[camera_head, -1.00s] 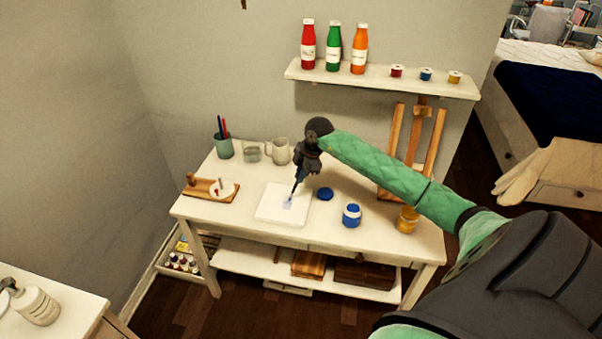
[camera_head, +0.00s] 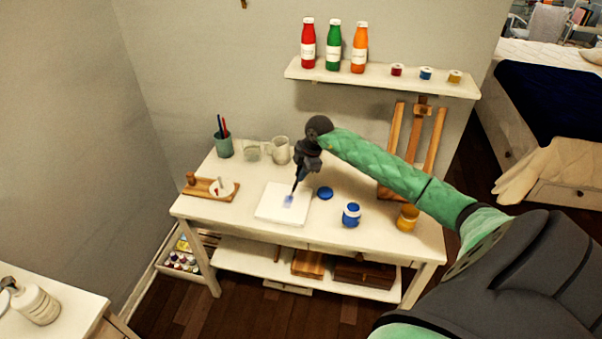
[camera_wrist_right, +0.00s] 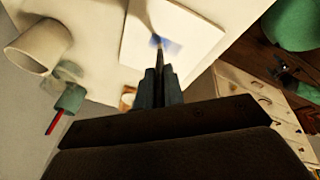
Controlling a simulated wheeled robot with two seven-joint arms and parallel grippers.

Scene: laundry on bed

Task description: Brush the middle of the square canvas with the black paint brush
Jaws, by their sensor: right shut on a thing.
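The square white canvas (camera_head: 272,205) lies flat on the white table, with a small blue paint mark (camera_head: 288,201) near its middle. My right gripper (camera_head: 301,172) is above the canvas's right part and is shut on the black paint brush (camera_head: 294,188). The brush points down, its tip at the blue mark; whether it touches is hard to tell. In the right wrist view the brush (camera_wrist_right: 158,50) extends from the closed fingers (camera_wrist_right: 158,85) to the blue patch on the canvas (camera_wrist_right: 200,38). My left gripper is not in view.
An open blue paint jar (camera_head: 351,216) and a blue lid (camera_head: 325,193) sit right of the canvas, with a yellow jar (camera_head: 407,217) farther right. A wooden board with a white dish (camera_head: 222,189) is left. A mug (camera_head: 279,150), a glass (camera_head: 251,151) and a pen cup (camera_head: 224,147) stand behind.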

